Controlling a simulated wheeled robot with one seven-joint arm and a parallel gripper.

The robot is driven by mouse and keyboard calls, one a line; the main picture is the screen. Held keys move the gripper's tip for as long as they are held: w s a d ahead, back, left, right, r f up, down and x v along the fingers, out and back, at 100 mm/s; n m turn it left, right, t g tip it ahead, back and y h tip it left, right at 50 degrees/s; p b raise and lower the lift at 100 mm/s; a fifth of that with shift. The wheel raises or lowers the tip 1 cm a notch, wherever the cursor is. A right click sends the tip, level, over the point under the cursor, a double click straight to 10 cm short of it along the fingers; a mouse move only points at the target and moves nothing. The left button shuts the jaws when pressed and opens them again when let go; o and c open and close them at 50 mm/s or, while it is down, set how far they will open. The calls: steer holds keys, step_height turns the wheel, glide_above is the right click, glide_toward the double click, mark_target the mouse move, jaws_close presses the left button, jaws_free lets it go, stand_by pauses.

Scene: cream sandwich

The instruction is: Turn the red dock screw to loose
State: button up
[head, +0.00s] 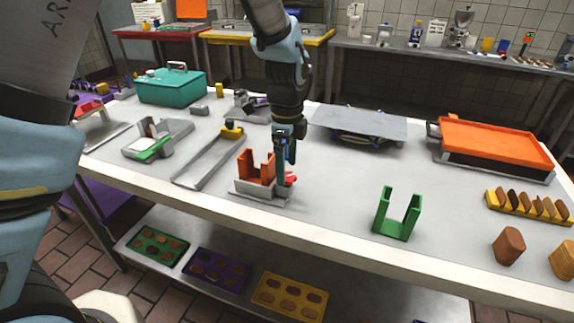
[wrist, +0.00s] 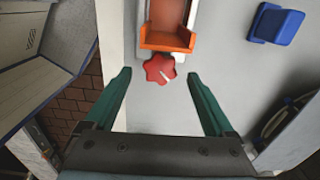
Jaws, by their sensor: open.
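The red dock screw (wrist: 159,69) is a lobed knob with a pale mark on its lower right, at the end of the orange dock (wrist: 167,38). In the head view the red screw (head: 290,177) shows partly behind my gripper, beside the orange dock (head: 257,168) on its grey base (head: 262,194). My gripper (wrist: 162,76) is open, its two green fingers spread wide with the screw between and just past their tips. Nothing is held. In the head view my gripper (head: 281,180) points down at the dock's right side, its fingertips partly hard to make out.
A green U-shaped holder (head: 397,212) stands to the right on the white table. A grey rail with a yellow block (head: 231,130) lies left of the dock. A blue block (wrist: 275,23) shows in the wrist view. The table between the dock and green holder is clear.

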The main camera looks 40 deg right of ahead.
steer(key=shift+f, duration=0.8)
steer(key=shift+c, duration=0.3)
steer(key=c, duration=1.3)
steer(key=shift+n, duration=0.4)
steer(key=n, duration=0.3)
steer(key=shift+n+b, duration=0.35)
steer(key=shift+n, duration=1.45)
